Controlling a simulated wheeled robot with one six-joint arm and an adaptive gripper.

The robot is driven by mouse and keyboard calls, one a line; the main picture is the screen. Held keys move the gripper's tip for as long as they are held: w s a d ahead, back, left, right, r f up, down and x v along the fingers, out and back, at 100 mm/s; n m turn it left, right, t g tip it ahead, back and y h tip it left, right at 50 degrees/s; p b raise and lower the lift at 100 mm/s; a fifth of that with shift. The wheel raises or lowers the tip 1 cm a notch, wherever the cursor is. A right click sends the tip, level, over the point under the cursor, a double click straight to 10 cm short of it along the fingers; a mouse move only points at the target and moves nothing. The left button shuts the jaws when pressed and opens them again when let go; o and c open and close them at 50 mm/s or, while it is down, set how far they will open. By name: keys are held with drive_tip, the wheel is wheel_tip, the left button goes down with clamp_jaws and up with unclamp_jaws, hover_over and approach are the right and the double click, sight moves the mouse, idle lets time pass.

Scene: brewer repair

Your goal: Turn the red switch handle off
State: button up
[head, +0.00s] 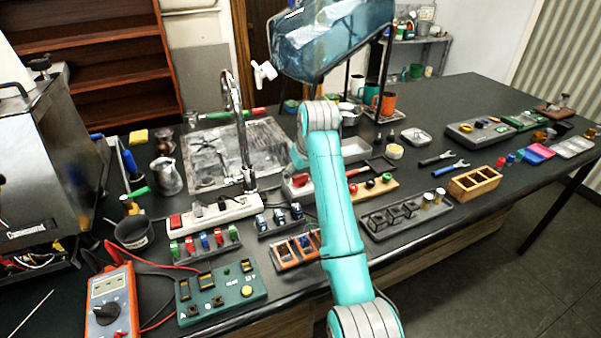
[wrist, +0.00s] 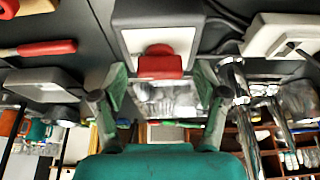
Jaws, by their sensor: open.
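The red switch handle (wrist: 160,63) sticks out from a pale switch box (wrist: 185,42) in the wrist view. In the head view, a red part (head: 300,181) shows on a pale box just beyond my arm, partly hidden by it. My gripper (wrist: 162,82) is open, with one finger on each side of the handle in the wrist view. The handle appears between the fingertips, with gaps on both sides. I cannot tell how far the fingertips are from it in depth. My fingers are hidden in the head view.
A white power strip (head: 225,212) with a red rocker lies left of my arm. A red-handled tool (wrist: 48,47) lies nearby. A metal tap (head: 243,140) rises by the sink. Small parts racks (head: 405,222) crowd the front edge. The far right tabletop has bare space.

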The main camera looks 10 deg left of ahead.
drive_tip(key=shift+c, duration=0.3)
drive_tip(key=c, duration=1.1)
drive_tip(key=shift+n, duration=0.3)
drive_tip(key=n, duration=0.2)
drive_tip(key=n+g+y, duration=0.1)
drive_tip(key=n, duration=0.1)
drive_tip(key=shift+w+d+g, duration=0.1)
drive_tip(key=shift+d+g, duration=0.05)
drive_tip(key=shift+g, duration=0.15)
drive_tip(key=n+g+y, duration=0.1)
drive_tip(key=n, duration=0.3)
drive_tip(key=shift+w+n, duration=0.1)
drive_tip(key=shift+n, duration=0.3)
drive_tip(key=n+g, duration=0.2)
drive_tip(key=n, duration=0.2)
drive_tip(key=shift+n, duration=0.3)
drive_tip(key=shift+w+n+g+h, duration=0.1)
drive_tip(key=shift+n+g+h, duration=0.55)
drive_tip(key=shift+n, duration=1.25)
drive_tip(key=shift+g, duration=0.25)
